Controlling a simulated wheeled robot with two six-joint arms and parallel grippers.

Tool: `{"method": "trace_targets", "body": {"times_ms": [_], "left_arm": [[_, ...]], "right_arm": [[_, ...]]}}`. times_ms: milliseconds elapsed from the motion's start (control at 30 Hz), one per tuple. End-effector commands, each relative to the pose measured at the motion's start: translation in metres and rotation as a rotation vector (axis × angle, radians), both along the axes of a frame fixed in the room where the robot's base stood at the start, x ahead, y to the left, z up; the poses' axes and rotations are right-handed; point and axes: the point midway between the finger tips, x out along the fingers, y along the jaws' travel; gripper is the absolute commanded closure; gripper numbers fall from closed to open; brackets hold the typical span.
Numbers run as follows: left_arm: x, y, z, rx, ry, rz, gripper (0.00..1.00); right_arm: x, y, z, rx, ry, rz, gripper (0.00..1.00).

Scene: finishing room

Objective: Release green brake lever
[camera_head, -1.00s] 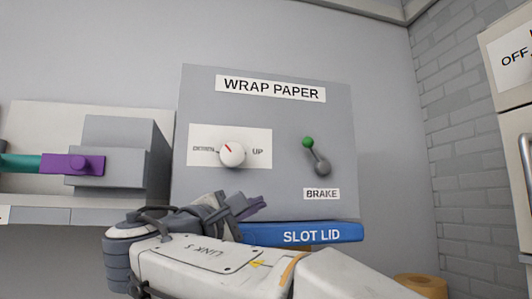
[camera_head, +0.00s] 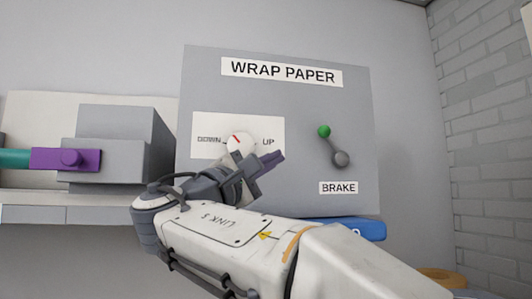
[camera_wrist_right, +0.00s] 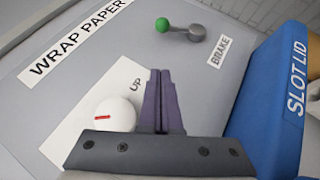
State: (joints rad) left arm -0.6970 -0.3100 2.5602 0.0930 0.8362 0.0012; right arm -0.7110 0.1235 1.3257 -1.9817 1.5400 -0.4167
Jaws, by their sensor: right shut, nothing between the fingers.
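The brake lever (camera_head: 333,145) is on the grey wrap paper panel, above the BRAKE label. Its green knob (camera_head: 324,131) is at the upper left end of a short grey arm, and its round grey pivot is at the lower right. In the right wrist view the green knob (camera_wrist_right: 162,25) is at the top, beyond the fingertips. My right gripper (camera_head: 278,158) is in front of the panel, left of and below the lever, apart from it. Its purple fingers (camera_wrist_right: 160,75) are closed together and empty. My left gripper is not in view.
A white dial (camera_head: 240,144) with a red mark sits close behind my right gripper, between DOWN and UP. The blue slot lid (camera_wrist_right: 272,85) juts out below the panel. A purple clamp-like part (camera_head: 66,159) is at the left.

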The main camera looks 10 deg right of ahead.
Motion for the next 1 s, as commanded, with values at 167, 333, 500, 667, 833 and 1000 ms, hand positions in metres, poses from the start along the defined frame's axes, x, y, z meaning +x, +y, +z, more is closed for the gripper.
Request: {"method": "trace_targets", "body": {"times_ms": [167,333,500,667,833,1000], "left_arm": [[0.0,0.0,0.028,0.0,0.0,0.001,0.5],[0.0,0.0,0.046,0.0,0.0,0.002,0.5],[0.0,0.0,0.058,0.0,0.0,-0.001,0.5],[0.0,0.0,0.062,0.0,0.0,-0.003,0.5],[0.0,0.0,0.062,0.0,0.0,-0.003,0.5],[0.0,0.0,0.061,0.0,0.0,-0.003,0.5]], "right_arm": [[0.023,-0.031,0.023,-0.001,0.001,-0.007,1.0],[0.043,-0.056,0.036,0.0,0.001,-0.009,1.0],[0.036,-0.077,0.046,0.001,0.0,-0.004,1.0],[0.035,-0.085,0.048,0.0,0.0,-0.004,1.0],[0.034,-0.087,0.047,0.0,0.0,-0.002,1.0],[0.034,-0.087,0.047,0.0,0.0,-0.002,1.0]]}}
